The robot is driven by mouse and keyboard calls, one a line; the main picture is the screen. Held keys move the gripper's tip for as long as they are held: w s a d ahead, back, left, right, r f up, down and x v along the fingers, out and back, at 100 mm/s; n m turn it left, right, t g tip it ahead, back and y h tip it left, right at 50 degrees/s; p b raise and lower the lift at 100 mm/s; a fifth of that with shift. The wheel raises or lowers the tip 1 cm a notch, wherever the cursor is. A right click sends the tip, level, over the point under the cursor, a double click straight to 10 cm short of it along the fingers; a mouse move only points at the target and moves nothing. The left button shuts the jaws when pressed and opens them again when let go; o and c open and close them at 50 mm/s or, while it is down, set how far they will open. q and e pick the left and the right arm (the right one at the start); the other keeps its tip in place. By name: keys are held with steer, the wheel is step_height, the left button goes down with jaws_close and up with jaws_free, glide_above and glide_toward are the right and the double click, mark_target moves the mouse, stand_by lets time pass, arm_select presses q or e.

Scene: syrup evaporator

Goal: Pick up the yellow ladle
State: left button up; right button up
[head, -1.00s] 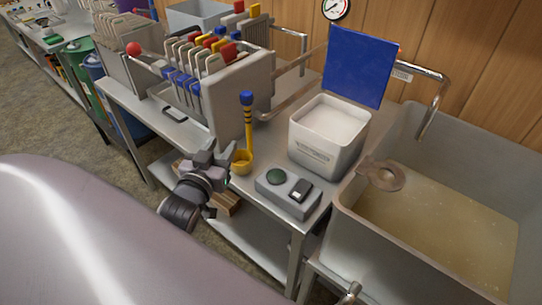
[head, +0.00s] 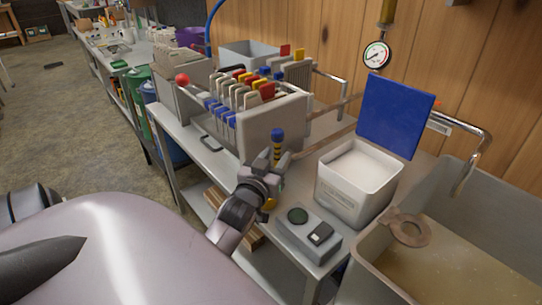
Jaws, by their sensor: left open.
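The yellow ladle (head: 277,147) stands upright at the front edge of the metal table, with a blue knob on top and dark bands on its handle. My left gripper (head: 275,160) is open and in front of the handle in the head view. It hides the middle of the ladle, and only a bit of the yellow bowl shows below it. I cannot tell whether the fingers are around the handle or touching it. My right gripper is not in view.
A grey box with a button (head: 298,215) sits close to the right of the ladle. Behind it stands a white bin of white powder (head: 345,193) with a blue lid (head: 394,116). A rack with coloured handles (head: 272,124) is behind the ladle. A basin (head: 486,170) is at the right.

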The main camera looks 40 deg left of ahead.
arm_select(q)
steer(key=shift+x, duration=0.8)
jaws_close()
steer(key=shift+r, duration=0.15)
step_height(320, 180, up, 20)
steer(key=p, duration=0.3)
